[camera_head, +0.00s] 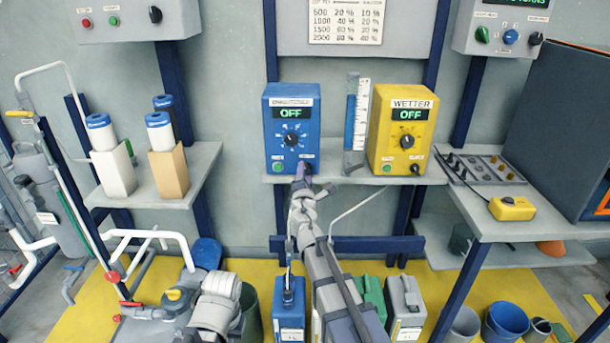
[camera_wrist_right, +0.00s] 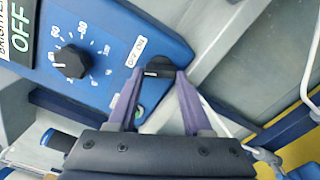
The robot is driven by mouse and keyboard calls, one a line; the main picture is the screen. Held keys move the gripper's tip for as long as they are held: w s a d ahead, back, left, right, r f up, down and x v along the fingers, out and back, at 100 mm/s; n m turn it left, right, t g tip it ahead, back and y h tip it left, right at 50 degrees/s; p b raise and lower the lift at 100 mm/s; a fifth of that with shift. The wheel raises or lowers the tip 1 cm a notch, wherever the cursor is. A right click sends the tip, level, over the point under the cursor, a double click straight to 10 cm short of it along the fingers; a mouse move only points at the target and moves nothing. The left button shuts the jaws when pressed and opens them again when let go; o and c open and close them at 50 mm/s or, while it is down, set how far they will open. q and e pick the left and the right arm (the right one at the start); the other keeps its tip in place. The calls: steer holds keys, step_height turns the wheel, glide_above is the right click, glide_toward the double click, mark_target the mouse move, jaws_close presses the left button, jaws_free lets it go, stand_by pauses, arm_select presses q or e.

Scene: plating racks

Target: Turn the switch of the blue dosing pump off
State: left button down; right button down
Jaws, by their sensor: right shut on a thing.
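The blue dosing pump (camera_head: 291,155) stands on the back shelf. Its display (camera_head: 292,113) reads OFF in green. A round black dial (camera_head: 291,139) is in the middle of its face, and a green button (camera_head: 278,167) is at the lower left. Its black switch (camera_wrist_right: 160,67) is at the lower corner, beside a small white label. My right gripper (camera_wrist_right: 158,78) has its purple fingers on either side of the switch and is shut on it. In the head view, my right gripper (camera_head: 302,180) mostly covers the switch.
A yellow pump marked WETTER (camera_head: 400,133) stands to the right, also reading OFF. A ruler and blue tube (camera_head: 357,112) stand between the pumps. Canisters (camera_head: 404,300) stand on the floor below. White pipes (camera_head: 150,236) are at the lower left.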

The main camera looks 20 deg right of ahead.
steer(key=shift+n, duration=0.8)
steer(key=shift+f, duration=0.1)
steer(key=c, duration=0.6)
jaws_free()
steer(key=v, duration=0.8)
